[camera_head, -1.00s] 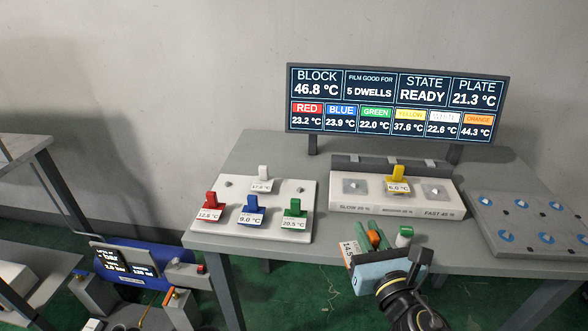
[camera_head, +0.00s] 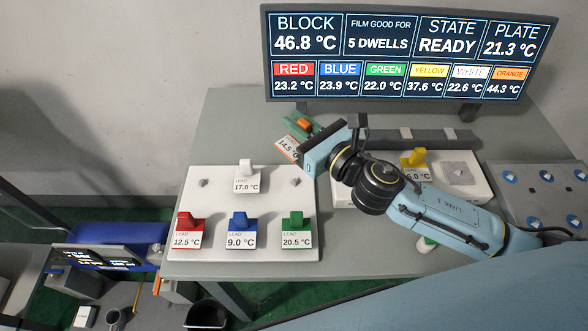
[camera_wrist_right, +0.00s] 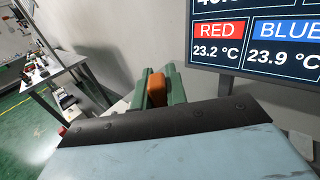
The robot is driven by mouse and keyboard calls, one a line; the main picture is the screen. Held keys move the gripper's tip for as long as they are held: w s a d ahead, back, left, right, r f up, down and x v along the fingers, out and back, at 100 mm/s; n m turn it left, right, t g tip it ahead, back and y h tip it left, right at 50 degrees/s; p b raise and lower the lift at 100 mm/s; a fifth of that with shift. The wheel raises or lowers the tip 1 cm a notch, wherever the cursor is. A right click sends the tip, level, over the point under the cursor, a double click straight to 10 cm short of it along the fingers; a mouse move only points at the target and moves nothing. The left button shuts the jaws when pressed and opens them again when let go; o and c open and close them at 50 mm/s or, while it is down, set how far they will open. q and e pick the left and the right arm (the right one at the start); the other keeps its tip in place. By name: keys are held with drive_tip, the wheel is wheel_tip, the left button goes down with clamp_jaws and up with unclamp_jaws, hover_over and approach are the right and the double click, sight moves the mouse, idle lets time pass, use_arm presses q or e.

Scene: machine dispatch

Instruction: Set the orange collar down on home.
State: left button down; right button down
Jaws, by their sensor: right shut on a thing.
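The orange collar (camera_head: 304,124), with a hanging tag (camera_head: 288,147) reading 14.5 °C, is between the green fingers of my right gripper (camera_head: 312,129). In the right wrist view the orange collar (camera_wrist_right: 156,88) is pinched between both fingers (camera_wrist_right: 157,87). The gripper is above the table's back part, behind the white pegboard (camera_head: 250,187), which I take as home. The board has a white collar (camera_head: 246,170) at back middle and red (camera_head: 184,228), blue (camera_head: 237,226) and green (camera_head: 292,225) collars in front. Two bare pegs show at back left (camera_head: 204,183) and back right (camera_head: 295,182). My left gripper is not in view.
A display screen (camera_head: 408,50) stands at the table's back. The white station (camera_head: 462,174) with a yellow collar (camera_head: 413,158) is right of the board, partly hidden by my right arm. A grey plate (camera_head: 530,198) with blue markers lies farther right.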

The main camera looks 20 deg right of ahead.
sight(294, 143)
drive_tip(key=shift+w+a+r+n+g+y, duration=0.1)
drive_tip(key=shift+a+r+n+g+y, duration=0.2)
drive_tip(key=shift+y, duration=0.2)
wheel_tip(294, 143, down, 6)
drive_tip(key=shift+a+b, duration=0.1)
drive_tip(key=shift+b, duration=1.1)
wheel_tip(294, 143, down, 4)
drive_tip(key=shift+w+f+b, duration=0.1)
drive_tip(key=shift+b, duration=0.8)
drive_tip(key=shift+f+b, duration=0.5)
drive_tip(key=shift+f, duration=0.1)
drive_tip(key=c, duration=1.4)
unclamp_jaws()
